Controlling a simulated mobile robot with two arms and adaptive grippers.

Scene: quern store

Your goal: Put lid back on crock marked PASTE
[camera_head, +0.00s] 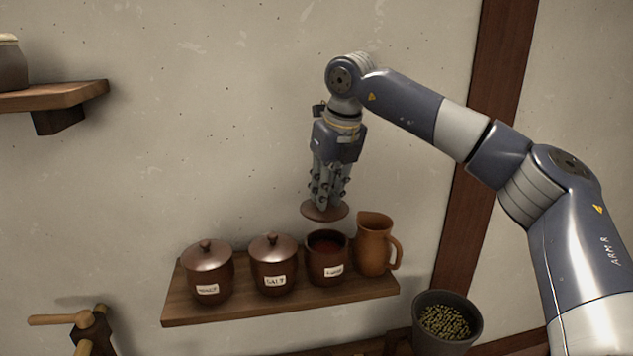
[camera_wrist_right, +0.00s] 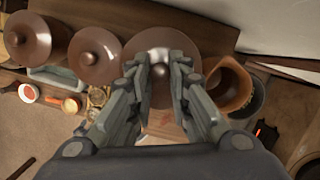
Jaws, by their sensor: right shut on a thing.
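My right gripper (camera_head: 327,194) points down and is shut on the knob of a round brown lid (camera_head: 324,212). The lid hangs level above the open crock (camera_head: 326,262), apart from it. That crock holds dark red contents, and its white label is too small to read surely. In the right wrist view the lid (camera_wrist_right: 145,43) is between my right gripper's fingers (camera_wrist_right: 160,75) and hides most of the open crock. My left gripper is not in view.
A lidded crock marked SALT (camera_head: 273,268) and another lidded crock (camera_head: 208,275) stand left of the open one on the wall shelf (camera_head: 235,311). A brown jug (camera_head: 373,245) stands close on its right. A dark pot of green grains (camera_head: 443,325) is lower right.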

